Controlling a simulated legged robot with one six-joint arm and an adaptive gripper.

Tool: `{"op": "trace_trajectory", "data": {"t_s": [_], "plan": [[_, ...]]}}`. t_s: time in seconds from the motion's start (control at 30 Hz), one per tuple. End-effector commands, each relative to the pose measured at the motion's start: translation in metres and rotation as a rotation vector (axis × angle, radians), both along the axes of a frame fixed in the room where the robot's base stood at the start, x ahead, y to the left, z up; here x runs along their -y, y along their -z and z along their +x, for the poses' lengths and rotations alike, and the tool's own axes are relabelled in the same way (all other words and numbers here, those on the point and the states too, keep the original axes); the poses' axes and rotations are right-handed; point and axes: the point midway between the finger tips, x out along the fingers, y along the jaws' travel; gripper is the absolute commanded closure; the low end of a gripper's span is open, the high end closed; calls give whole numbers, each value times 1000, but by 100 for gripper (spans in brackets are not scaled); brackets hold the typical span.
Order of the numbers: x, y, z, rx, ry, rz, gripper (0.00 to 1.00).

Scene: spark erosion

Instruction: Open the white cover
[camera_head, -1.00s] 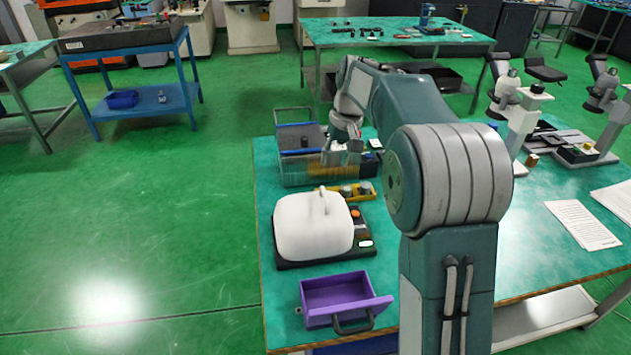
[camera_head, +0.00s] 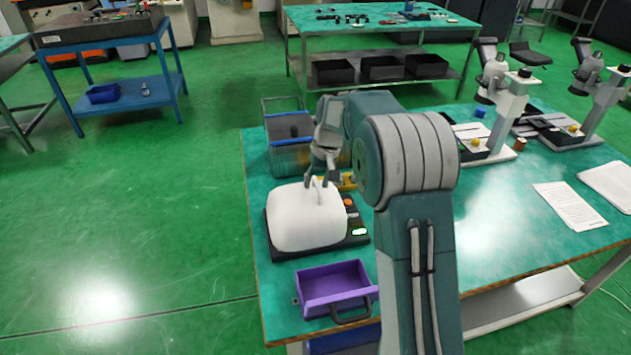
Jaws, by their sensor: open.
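The white cover (camera_head: 303,222) is a rounded white shell with a raised handle (camera_head: 320,191) on top. It sits down on a black base (camera_head: 352,243) on the green table. My gripper (camera_head: 319,183) points down at the top of the cover, close around or beside the handle. Its fingers are open. Whether they touch the handle I cannot tell.
A purple open tray (camera_head: 333,287) with a dark handle lies in front of the cover. A clear bin with a blue rim (camera_head: 291,156) stands behind it. A yellow item (camera_head: 348,181) is partly hidden by my arm. Microscopes (camera_head: 500,110) stand at the right. Papers (camera_head: 574,217) lie on the right.

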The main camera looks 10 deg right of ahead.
Motion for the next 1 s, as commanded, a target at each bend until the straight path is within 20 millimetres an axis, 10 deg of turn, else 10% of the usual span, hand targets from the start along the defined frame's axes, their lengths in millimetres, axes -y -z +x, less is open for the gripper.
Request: {"op": "trace_trajectory", "data": {"t_s": [0.23,0.4,1.0], "plan": [[-3,1,0,0,1,-3,49],[-4,1,0,0,0,-5,100],[-10,-3,0,-4,-2,-41,100]]}}
